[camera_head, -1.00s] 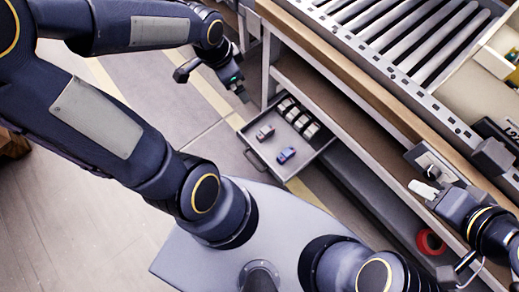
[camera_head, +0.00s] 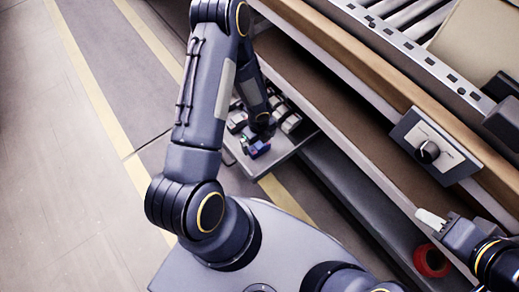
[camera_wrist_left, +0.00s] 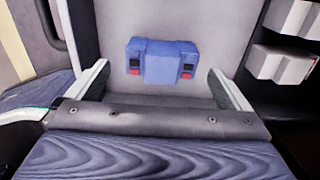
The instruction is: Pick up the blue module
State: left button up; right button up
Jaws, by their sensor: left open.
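The blue module (camera_head: 259,149) lies in the open drawer (camera_head: 284,150), near its front. In the left wrist view the module (camera_wrist_left: 160,61) is a blue block with red and dark patches at both ends, lying on the grey drawer floor. My left gripper (camera_head: 262,130) is over the drawer, close to the module, and partly hides it in the head view. In the left wrist view the left gripper (camera_wrist_left: 160,75) is open, with one finger on either side of the module and gaps between. My right gripper (camera_head: 431,219) is at the lower right; its jaws are unclear.
White modules (camera_head: 291,123) stand in the drawer; they also show at the right of the left wrist view (camera_wrist_left: 283,65). The workbench edge (camera_head: 350,63) runs above the drawer. A red ring (camera_head: 431,261) lies on the lower shelf. Floor left of the drawer is clear.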

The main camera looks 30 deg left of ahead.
aim_at(259, 144)
pick_arm(q)
notch_tip(259, 144, down, 5)
jog(key=shift+w+r+b, duration=0.1)
jog(key=shift+r+b, duration=0.05)
jog(key=shift+b, duration=1.1)
jog(key=shift+c, duration=0.4)
jog(key=c, duration=1)
jog(key=shift+r, duration=0.1)
